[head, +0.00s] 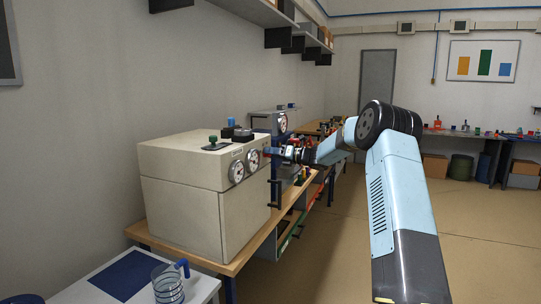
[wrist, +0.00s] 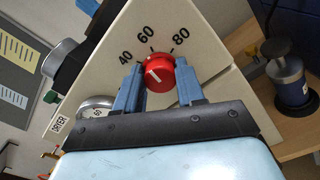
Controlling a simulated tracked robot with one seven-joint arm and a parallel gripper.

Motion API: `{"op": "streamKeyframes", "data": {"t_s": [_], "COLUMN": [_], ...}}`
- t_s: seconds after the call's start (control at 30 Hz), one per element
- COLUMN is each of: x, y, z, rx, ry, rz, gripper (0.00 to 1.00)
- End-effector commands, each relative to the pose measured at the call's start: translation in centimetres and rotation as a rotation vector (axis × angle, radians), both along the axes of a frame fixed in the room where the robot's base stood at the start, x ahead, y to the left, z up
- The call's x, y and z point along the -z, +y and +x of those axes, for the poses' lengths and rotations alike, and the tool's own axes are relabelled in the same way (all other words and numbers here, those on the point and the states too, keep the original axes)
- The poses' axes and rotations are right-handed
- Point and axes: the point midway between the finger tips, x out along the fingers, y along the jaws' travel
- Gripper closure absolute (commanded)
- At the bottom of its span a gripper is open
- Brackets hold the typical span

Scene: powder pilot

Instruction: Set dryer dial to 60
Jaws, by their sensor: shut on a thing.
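The dryer is a large beige box (head: 195,190) standing on a wooden bench in the head view. The wrist view shows its panel (wrist: 180,22) tilted, with the marks 40, 60 and 80 around a red dial (wrist: 160,74). A white line on the dial's face lies on its left side, toward the 40 side rather than up at 60; its exact reading is hard to tell. My gripper (wrist: 158,80) has its blue fingers on both sides of the dial, shut on it. In the head view my gripper (head: 272,152) reaches the dryer's right front edge, and the dial is mostly hidden.
Two round gauges (head: 237,171) sit on the dryer's front, close to my gripper. A dark blue cylinder with a black knob (wrist: 290,80) stands on a wooden surface at right in the wrist view. A jug (head: 168,284) stands in the foreground.

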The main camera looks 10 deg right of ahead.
Motion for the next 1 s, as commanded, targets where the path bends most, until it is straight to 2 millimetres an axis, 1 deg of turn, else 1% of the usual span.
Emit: {"op": "streamKeyframes", "data": {"t_s": [0.03,0.2,0.5,0.73,1.0], "x": [-0.1,-0.02,0.1,0.18,0.26], "y": [-0.37,-0.5,-0.51,-0.56,-0.6], "z": [0.14,0.16,0.18,0.17,0.17], "rx": [0.008,0.01,0.008,0.009,0.01], "ry": [0.032,0.143,0.278,0.325,0.334], "rz": [0.024,0.104,0.202,0.235,0.241], "gripper": [0.92,0.92,0.92,0.92,0.92]}}
